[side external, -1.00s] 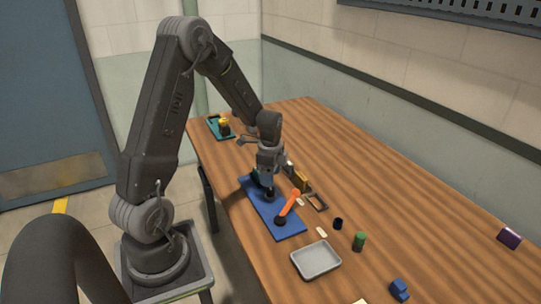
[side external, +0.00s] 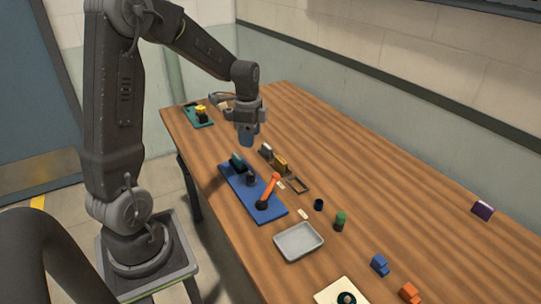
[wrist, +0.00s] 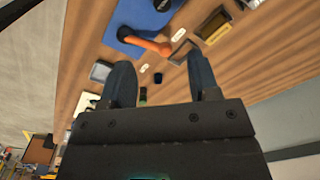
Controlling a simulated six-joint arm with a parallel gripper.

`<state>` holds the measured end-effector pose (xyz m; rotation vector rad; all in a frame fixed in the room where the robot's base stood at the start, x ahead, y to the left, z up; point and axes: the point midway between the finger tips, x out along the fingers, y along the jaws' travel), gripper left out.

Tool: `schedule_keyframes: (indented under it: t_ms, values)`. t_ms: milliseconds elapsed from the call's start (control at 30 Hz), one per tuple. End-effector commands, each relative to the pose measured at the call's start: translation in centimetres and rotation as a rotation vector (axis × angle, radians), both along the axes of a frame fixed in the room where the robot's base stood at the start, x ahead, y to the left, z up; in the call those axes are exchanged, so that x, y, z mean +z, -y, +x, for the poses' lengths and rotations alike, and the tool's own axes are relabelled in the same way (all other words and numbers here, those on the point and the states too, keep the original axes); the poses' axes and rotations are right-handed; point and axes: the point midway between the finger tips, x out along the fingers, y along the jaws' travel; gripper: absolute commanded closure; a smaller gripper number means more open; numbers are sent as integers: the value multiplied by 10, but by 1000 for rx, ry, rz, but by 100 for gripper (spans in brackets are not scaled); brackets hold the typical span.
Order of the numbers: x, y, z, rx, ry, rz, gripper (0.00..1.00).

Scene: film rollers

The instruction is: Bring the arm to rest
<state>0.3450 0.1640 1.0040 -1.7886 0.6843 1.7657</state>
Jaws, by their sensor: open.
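My gripper (side external: 247,138) hangs in the air above the table, just behind the blue mat (side external: 232,183), apart from everything. In the wrist view its two blue-grey fingers (wrist: 160,78) stand wide apart with nothing between them. On the mat are a dark green and black piece (side external: 238,164), a dark grey piece (side external: 251,178) and an orange-handled tool (side external: 270,188) with a black base. The orange handle also shows in the wrist view (wrist: 148,44).
A holder (side external: 296,184) with grey and yellow pieces stands right of the mat. A grey tray (side external: 299,241), a green cylinder (side external: 340,221), a dark cup (side external: 318,204) and blue (side external: 380,264) and orange (side external: 409,293) blocks lie nearer. The table's right side is mostly clear.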

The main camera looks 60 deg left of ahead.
Motion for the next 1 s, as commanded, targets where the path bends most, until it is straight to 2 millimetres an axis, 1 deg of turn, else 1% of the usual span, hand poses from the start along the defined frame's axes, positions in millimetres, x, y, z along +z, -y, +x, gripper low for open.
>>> schedule_keyframes:
  t_ms: [33, 67, 133, 233, 300, 367, 400, 500, 600, 733, 833, 1000]
  values:
    - [12, 13, -1, 21, 22, 12, 44]
    - [20, 22, -2, 43, 38, 19, 44]
    - [40, 47, -8, 107, 81, 31, 44]
    - [67, 86, -23, 213, 155, 35, 44]
    - [82, 112, -37, 290, 207, 26, 44]
    - [94, 132, -51, 356, 252, 11, 44]
    - [100, 145, -61, 401, 282, -4, 44]
    - [111, 172, -87, 505, 350, -52, 44]
    - [117, 192, -110, 596, 402, -107, 44]
    - [119, 206, -131, 680, 440, -167, 44]
    - [119, 211, -139, 717, 453, -194, 44]
    - [118, 213, -142, 733, 456, -203, 44]
